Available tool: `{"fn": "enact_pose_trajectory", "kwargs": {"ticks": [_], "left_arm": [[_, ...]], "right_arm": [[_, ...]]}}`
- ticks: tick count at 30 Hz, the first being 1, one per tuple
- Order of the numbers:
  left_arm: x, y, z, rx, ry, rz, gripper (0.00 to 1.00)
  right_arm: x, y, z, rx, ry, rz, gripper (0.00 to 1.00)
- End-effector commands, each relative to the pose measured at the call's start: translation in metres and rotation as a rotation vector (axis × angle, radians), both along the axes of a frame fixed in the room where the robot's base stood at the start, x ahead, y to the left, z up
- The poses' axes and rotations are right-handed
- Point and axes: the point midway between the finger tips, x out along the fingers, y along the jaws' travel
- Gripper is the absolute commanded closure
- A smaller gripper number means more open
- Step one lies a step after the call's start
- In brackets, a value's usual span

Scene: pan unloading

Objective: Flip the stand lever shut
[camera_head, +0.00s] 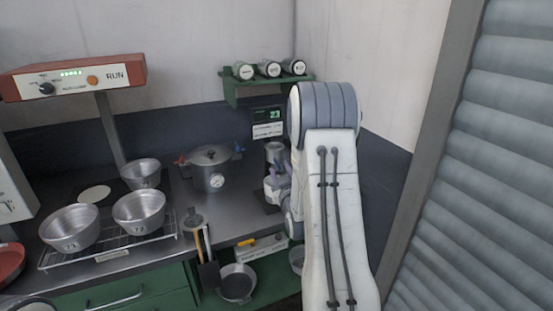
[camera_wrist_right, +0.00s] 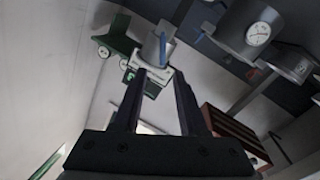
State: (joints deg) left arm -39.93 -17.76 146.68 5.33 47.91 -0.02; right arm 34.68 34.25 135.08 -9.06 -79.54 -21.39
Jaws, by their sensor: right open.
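A metal cup (camera_head: 275,150) stands near the back wall beside a digital display (camera_head: 267,114) reading about 23. In the right wrist view, a pale stand-like device (camera_wrist_right: 152,62) lies just beyond my fingertips. A slim blue bar (camera_wrist_right: 164,46), which looks like the stand lever, sticks up from it. My right gripper (camera_head: 279,176) reaches in at the cup and hides part of the stand. I cannot tell whether a finger touches the lever.
A lidded pot with a gauge (camera_head: 211,167) stands left of my right gripper. Several metal pans, such as this one (camera_head: 139,210), are further left, some on a wire rack. A green shelf (camera_head: 232,87) with jars hangs above. Dark-headed utensils (camera_head: 207,272) hang at the counter's front.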

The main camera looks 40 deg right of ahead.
Motion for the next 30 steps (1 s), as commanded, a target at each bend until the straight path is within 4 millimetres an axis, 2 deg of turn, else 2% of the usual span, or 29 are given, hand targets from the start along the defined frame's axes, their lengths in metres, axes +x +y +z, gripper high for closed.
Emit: {"fn": "enact_pose_trajectory", "kwargs": {"ticks": [3,9,21,22,24,25,30], "left_arm": [[0.0,0.0,0.012,0.0,0.0,0.0,1.0],[0.0,0.0,0.019,0.0,0.0,0.0,1.0],[0.0,0.0,0.02,0.0,0.0,0.0,1.0],[0.0,0.0,0.02,0.0,0.0,0.0,1.0],[0.0,0.0,0.02,0.0,0.0,0.0,1.0],[0.0,0.0,0.02,0.0,0.0,0.0,1.0],[0.0,0.0,0.02,0.0,0.0,0.0,1.0]], "right_arm": [[0.021,-0.009,0.003,0.0,0.0,0.001,0.58],[0.044,-0.02,0.001,0.001,0.001,0.001,0.58],[0.051,-0.024,0.0,0.001,0.001,0.001,0.58],[0.051,-0.024,0.0,0.001,0.001,0.001,0.66],[0.051,-0.024,0.0,0.001,0.001,0.001,0.93],[0.051,-0.024,0.0,0.001,0.001,0.001,1.0],[0.051,-0.024,0.0,0.0,0.001,0.0,1.0]]}}
